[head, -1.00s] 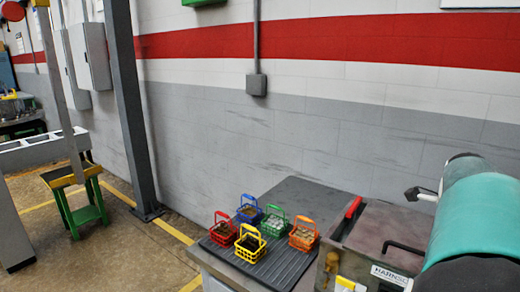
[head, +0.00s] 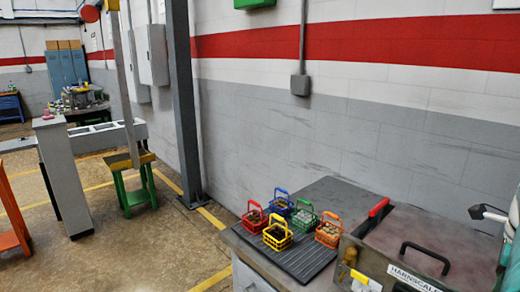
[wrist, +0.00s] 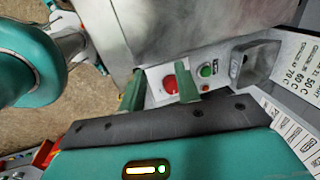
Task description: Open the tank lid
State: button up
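The tank (head: 395,268) is a metal box with the label HARNSCALE on its front, at the lower right in the head view. Its flat lid (head: 430,240) lies shut on top, with a black bar handle (head: 426,257) and a red-gripped lever (head: 378,208) at the left edge. In the wrist view, my gripper (wrist: 158,88) shows two green fingers, apart, with nothing between them. It is beside a panel with a red button (wrist: 169,84) and a green button (wrist: 206,71). The lid handle cannot be made out in the wrist view.
Several coloured wire baskets, such as a yellow one (head: 277,236), stand on a ribbed black mat (head: 300,262) left of the tank. A grey post (head: 181,100) and a green stand (head: 136,192) are further left. The floor between has free room.

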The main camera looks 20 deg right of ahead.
jog(key=w+a+n+t, duration=0.1)
jog(key=w+a+n, duration=0.2)
jog(key=a+n, duration=0.3)
jog(key=w+a+n+t, duration=0.1)
jog(key=w+a+n, duration=0.3)
jog(key=a, duration=0.9)
jog(key=w+a+n+t, duration=0.1)
jog(key=w+a+n, duration=0.2)
jog(key=a+n, duration=0.6)
jog(key=shift+w+a+f+n+y, duration=0.3)
jog(key=shift+w+a, duration=0.1)
jog(key=shift+a, duration=0.25)
jog(key=s+a+f+n, duration=0.1)
jog(key=a+n, duration=0.2)
jog(key=a, duration=0.1)
jog(key=s+a+f+n+t+y, duration=0.1)
jog(key=a+n, duration=0.3)
jog(key=s+a+f+n, duration=0.1)
jog(key=a+n, duration=0.2)
jog(key=a, duration=0.1)
jog(key=shift+s+a+f+n+t, duration=0.15)
jog(key=shift+s+a+n+t, duration=0.15)
jog(key=shift+s+n, duration=0.1)
jog(key=c, duration=0.3)
jog(key=shift+a, duration=0.15)
jog(key=c, duration=0.4)
grip_shut()
jog(key=shift+f, duration=0.1)
